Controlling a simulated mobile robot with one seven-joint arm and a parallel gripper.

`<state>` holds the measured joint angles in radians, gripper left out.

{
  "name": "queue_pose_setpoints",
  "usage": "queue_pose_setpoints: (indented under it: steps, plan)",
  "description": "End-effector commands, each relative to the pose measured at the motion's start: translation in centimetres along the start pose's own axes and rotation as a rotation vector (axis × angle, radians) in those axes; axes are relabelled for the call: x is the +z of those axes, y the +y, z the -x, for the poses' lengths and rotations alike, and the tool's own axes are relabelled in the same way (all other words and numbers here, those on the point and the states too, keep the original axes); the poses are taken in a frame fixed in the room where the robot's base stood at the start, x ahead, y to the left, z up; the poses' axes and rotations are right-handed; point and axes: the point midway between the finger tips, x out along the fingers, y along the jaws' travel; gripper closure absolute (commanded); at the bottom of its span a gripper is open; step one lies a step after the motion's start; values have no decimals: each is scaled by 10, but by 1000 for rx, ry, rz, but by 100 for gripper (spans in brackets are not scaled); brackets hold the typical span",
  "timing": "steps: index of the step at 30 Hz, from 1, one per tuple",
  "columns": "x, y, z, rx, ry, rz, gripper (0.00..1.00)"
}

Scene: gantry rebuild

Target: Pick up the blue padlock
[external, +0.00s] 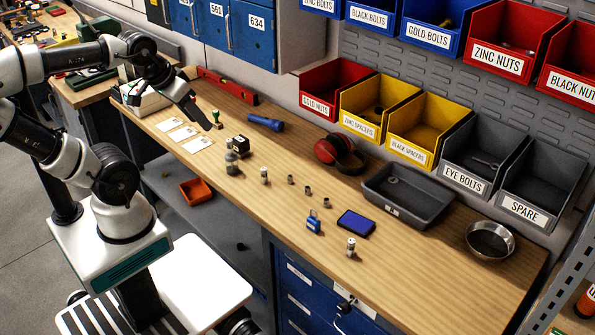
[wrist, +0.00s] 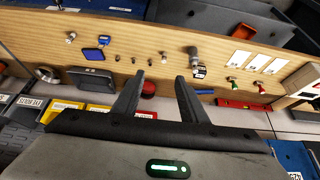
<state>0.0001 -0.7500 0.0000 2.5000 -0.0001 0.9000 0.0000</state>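The blue padlock (external: 314,222) stands on the wooden workbench near its front edge, left of a dark-framed blue pad (external: 356,223). In the wrist view the padlock (wrist: 103,40) is small, at the upper left, beyond the fingers. My gripper (external: 198,115) is over the far left part of the bench, well away from the padlock. In the wrist view its two dark fingers (wrist: 158,76) are spread apart with nothing between them.
Several small metal parts stand left of the padlock, and a metal fitting (external: 351,247) stands right of it. Red earmuffs (external: 328,151), a grey tray (external: 435,214) and a metal bowl (external: 513,243) lie farther back or right. Bins line the wall. The bench's right front is clear.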

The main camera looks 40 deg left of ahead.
Motion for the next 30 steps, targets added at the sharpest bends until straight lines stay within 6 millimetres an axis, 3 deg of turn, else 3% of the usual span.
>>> queue_pose_setpoints:
  steps: [5,8,14,18,21,25,30]
  plan:
    - [-6,2,-11,-30,-35,-78,61]
    - [-17,9,-34,-63,-105,-235,61]
    - [-40,46,-113,8,-287,-687,61]
    - [-48,84,-170,187,-342,-980,61]
    - [-54,116,-201,349,-314,-1154,61]
    - [-66,150,-221,532,-218,-1310,61]
    - [-81,173,-226,655,-102,-1409,61]
